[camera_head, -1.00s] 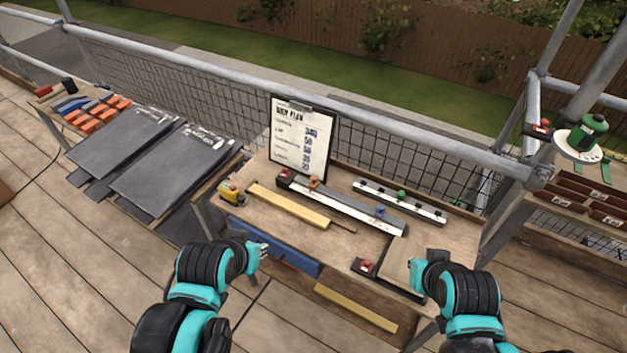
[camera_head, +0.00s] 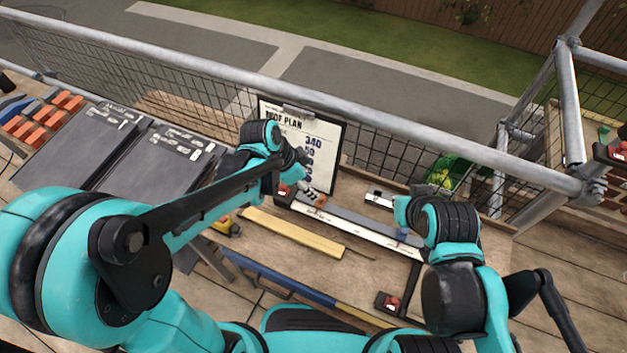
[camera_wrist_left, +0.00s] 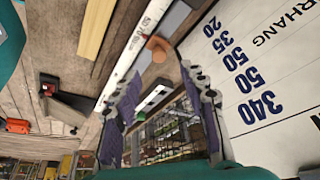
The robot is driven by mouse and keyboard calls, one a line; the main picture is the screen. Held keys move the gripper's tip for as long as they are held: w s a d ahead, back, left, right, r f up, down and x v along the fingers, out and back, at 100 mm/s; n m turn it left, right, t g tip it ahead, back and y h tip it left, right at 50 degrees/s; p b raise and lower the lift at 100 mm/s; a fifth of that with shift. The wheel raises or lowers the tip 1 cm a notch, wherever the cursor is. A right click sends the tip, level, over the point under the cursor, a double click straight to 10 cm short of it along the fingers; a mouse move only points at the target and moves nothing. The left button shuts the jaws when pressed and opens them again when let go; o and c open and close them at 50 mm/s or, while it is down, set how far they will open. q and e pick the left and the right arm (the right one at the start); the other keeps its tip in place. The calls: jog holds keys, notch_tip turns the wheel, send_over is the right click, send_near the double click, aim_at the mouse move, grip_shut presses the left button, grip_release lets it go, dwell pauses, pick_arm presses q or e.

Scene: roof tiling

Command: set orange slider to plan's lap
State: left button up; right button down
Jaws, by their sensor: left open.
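The long ruler (camera_head: 350,229) with a white scale lies on the bench, with a red-topped block (camera_head: 283,192) at its left end. The orange slider (camera_wrist_left: 158,46) sits on the ruler near that end; it is mostly hidden by my gripper in the head view. My left gripper (camera_head: 312,193) is open above the ruler beside the slider, its fingers (camera_wrist_left: 162,98) apart and empty. The plan board (camera_head: 300,135) stands behind, showing 340, 50, 50, 35 and 20 in the wrist view. A blue slider (camera_head: 404,232) is farther right. My right gripper's fingers are not clear.
A yellow strip (camera_head: 293,232) lies in front of the ruler, with a yellow tape measure (camera_head: 228,226) to its left. A second, shorter rail (camera_head: 380,198) lies behind at right. Dark slates (camera_head: 160,165) lie at left. A red-topped block (camera_head: 387,302) is at the front right.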

aim_at(320, 202)
pick_arm(q)
jog(key=b+x, duration=0.2)
jog(key=x, duration=0.5)
jog(key=shift+s+d+b, duration=0.1)
jog(key=shift+b, duration=0.25)
